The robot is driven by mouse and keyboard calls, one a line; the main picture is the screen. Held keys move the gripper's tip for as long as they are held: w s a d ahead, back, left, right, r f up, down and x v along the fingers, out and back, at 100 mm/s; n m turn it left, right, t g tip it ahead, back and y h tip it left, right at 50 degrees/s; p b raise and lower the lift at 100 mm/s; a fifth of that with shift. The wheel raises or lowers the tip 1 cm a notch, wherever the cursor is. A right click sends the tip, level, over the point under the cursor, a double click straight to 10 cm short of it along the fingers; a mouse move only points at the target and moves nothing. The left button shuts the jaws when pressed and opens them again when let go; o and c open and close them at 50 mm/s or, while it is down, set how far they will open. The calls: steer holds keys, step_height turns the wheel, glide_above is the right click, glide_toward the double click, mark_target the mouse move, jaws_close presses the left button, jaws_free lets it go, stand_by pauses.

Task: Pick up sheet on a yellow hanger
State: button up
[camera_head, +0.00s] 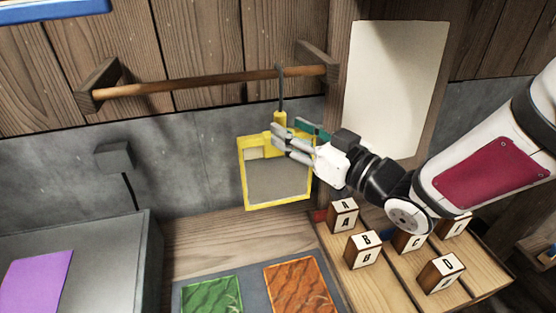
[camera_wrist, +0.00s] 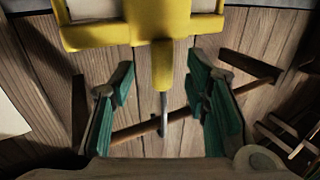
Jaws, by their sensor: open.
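A yellow rectangular hanger frame (camera_head: 278,204) hangs by a dark hook (camera_head: 281,88) from a wooden rod (camera_head: 190,85) in the head view. Its inside looks grey; I cannot tell the sheet from the wall behind. My gripper (camera_head: 290,140) is open at the top of the hanger and hides part of its upper right. In the wrist view my green-padded fingers (camera_wrist: 158,88) stand apart on both sides of the yellow neck (camera_wrist: 163,62) and metal hook stem (camera_wrist: 163,108). No contact with the neck shows there.
Lettered blocks (camera_head: 363,250) stand on a wooden tray at right. A green panel (camera_head: 212,295) and an orange panel (camera_head: 300,285) lie in front. A grey box (camera_head: 120,240) with a purple sheet (camera_head: 38,280) is at left. A blank white board (camera_head: 395,85) is behind my arm.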

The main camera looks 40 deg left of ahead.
steer(key=p+x, duration=0.1)
steer(key=x, duration=0.3)
steer(key=shift+s, duration=0.15)
jaws_close()
steer(key=shift+r, duration=0.15)
